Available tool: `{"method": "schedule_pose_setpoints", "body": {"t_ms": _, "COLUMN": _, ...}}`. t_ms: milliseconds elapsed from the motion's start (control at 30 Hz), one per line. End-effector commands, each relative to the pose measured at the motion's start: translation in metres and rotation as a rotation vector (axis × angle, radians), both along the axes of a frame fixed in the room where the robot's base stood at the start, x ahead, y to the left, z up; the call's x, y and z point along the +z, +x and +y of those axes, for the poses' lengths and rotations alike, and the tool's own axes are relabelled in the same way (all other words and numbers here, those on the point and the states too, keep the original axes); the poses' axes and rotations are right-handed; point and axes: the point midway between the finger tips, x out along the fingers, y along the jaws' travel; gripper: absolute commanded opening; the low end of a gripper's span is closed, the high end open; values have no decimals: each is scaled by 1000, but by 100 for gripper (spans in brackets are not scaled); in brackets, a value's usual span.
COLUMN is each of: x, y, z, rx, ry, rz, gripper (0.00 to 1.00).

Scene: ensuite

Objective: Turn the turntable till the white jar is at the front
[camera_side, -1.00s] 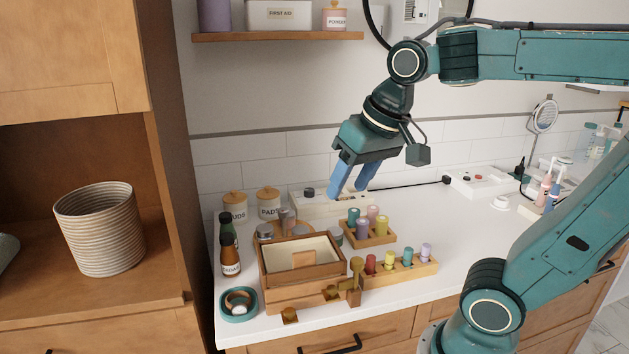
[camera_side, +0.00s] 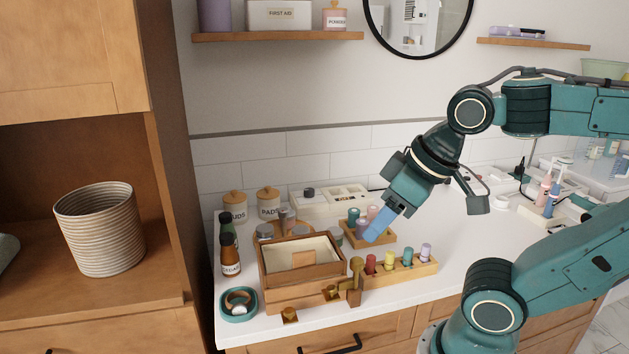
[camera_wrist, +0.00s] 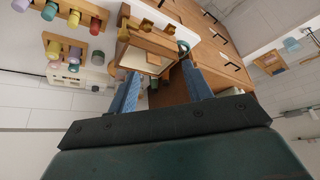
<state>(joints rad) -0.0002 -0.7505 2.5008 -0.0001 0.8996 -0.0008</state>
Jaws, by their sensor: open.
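My gripper (camera_side: 374,236) has blue fingers pointing down and to the left, above the counter near the peg racks. In the wrist view the two fingers of my gripper (camera_wrist: 160,72) stand apart with nothing held between them. Several small containers with grey or brown tops (camera_side: 287,220) cluster behind the wooden box in the side view. The turntable cannot be made out clearly; the box hides the base of that cluster. I cannot tell which container is the white jar. White canisters marked BUDS (camera_side: 235,212) and PADS (camera_side: 269,209) stand at the wall.
The open wooden box (camera_side: 290,291) stands in front of the cluster. A long peg rack (camera_side: 428,271) and a shorter rack (camera_side: 382,238) lie to its right. A teal dish (camera_side: 239,315) and dark bottles (camera_side: 230,262) are at left. The counter's right side has free room.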

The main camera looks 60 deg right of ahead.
Motion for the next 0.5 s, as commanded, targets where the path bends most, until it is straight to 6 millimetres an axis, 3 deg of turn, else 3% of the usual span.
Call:
{"method": "schedule_pose_setpoints", "body": {"t_ms": 267, "x": 6, "y": 8, "z": -2, "rx": 11, "ry": -11, "rz": 13, "gripper": 50}}
{"method": "schedule_pose_setpoints", "body": {"t_ms": 500, "x": 27, "y": 39, "z": -10, "rx": 63, "ry": -52, "rz": 59, "gripper": 50}}
